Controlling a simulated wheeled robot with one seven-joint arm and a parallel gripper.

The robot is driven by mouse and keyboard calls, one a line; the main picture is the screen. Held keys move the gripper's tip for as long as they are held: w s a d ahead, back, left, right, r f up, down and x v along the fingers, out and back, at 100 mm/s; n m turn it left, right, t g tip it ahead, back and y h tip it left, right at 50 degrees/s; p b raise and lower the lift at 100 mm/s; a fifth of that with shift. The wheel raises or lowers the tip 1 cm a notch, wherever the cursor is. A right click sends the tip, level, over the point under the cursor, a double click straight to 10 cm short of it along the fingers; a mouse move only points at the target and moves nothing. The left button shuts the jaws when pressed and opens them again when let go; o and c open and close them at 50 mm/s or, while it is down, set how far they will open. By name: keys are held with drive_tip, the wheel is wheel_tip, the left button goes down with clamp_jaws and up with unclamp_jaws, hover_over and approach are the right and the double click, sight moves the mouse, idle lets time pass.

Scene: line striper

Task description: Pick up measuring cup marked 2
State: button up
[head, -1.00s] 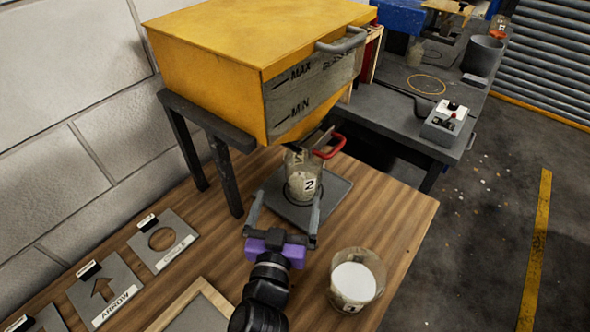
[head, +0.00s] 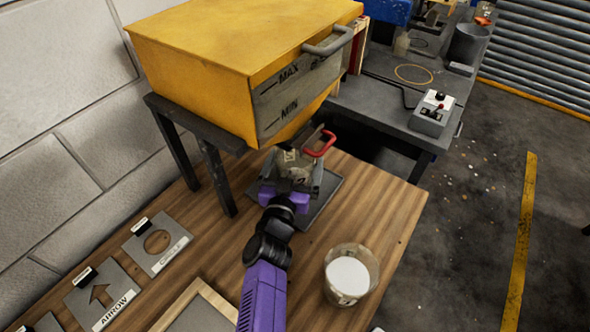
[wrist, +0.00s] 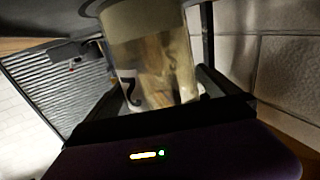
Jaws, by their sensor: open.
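The measuring cup marked 2 (head: 295,166) is a clear cup with pale contents. It stands on a dark square plate (head: 322,196) under the yellow hopper's spout. In the wrist view the cup (wrist: 150,55) fills the upper middle, with its 2 label turned sideways. My gripper (head: 291,182) is open, with its fingers on either side of the cup. The wrist view shows the gripper's fingers (wrist: 165,95) flanking the cup; I cannot tell whether they touch it. My gripper hides the cup's lower part in the head view.
The yellow hopper (head: 210,70) and its red-handled spout gate (head: 321,145) are close above the cup. Its dark stand (head: 215,175) is on the left. Another cup with white contents (head: 350,277) stands front right. Stencil plates (head: 157,244) lie at left.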

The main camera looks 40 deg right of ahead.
drive_tip(key=c, duration=1.7)
drive_tip(key=shift+r, duration=0.1)
drive_tip(key=shift+c, duration=0.2)
drive_tip(key=shift+r, duration=0.1)
